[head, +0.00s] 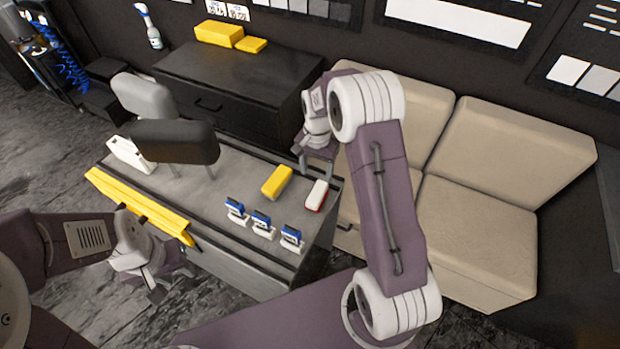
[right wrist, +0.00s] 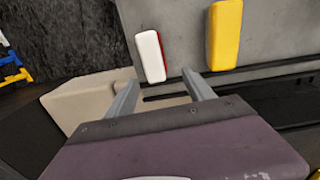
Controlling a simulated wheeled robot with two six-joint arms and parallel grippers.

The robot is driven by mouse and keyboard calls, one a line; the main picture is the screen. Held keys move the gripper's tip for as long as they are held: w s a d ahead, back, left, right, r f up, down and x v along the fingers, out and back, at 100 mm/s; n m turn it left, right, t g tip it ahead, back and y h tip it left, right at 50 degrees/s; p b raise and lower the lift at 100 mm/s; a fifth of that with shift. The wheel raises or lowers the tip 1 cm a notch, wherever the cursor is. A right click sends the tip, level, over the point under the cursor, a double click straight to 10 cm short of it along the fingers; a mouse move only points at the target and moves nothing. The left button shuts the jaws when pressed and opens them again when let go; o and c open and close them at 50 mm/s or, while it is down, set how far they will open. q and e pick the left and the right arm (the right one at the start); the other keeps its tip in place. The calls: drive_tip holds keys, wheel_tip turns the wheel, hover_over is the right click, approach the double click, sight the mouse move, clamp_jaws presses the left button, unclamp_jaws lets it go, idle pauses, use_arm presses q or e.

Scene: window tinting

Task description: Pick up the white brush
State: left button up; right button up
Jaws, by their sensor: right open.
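The white brush (head: 317,195) with a red underside lies on the grey top of the workbench, near its right end. It also shows in the right wrist view (right wrist: 150,56), ahead of the fingertips. My right gripper (head: 314,168) is just behind the brush in the head view. In the right wrist view its two fingers (right wrist: 163,88) are apart with nothing between them, and the brush is beyond them, untouched. My left gripper (head: 156,286) is low at the left, in front of the workbench, away from the brush. Its finger opening is too small to judge.
A yellow block (head: 277,182) lies close beside the brush. Several blue-and-white tools (head: 262,224) stand near the bench's front edge. Two headrests (head: 175,142) and a yellow bar (head: 137,205) occupy the left part. A beige seat (head: 480,225) is to the right.

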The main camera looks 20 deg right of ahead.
sight(317, 192)
drive_tip(key=s+f, duration=0.2)
drive_tip(key=s, duration=0.1)
drive_tip(key=shift+s+a+p, duration=0.1)
drive_tip(key=shift+p, duration=0.25)
drive_tip(key=shift+f, duration=0.35)
drive_tip(key=shift+w+f+p, duration=0.2)
drive_tip(key=shift+w+f, duration=0.15)
drive_tip(key=shift+f, duration=0.2)
drive_tip(key=shift+w+f+p, duration=0.2)
drive_tip(key=shift+w+f, duration=0.1)
drive_tip(key=shift+f, duration=0.25)
drive_tip(key=f, duration=0.2)
drive_tip(key=shift+s+a+f, duration=0.15)
drive_tip(key=shift+s+f, duration=0.05)
drive_tip(key=shift+f, duration=0.1)
drive_tip(key=shift+s+f, duration=0.15)
drive_tip(key=shift+f, duration=0.15)
use_arm(q)
drive_tip(key=shift+s+r, duration=1.2)
drive_tip(key=shift+r, duration=0.05)
use_arm(e)
drive_tip(key=shift+w+f, duration=0.1)
drive_tip(key=shift+w, duration=0.1)
drive_tip(key=c, duration=0.8)
clamp_jaws()
drive_tip(key=shift+s, duration=0.1)
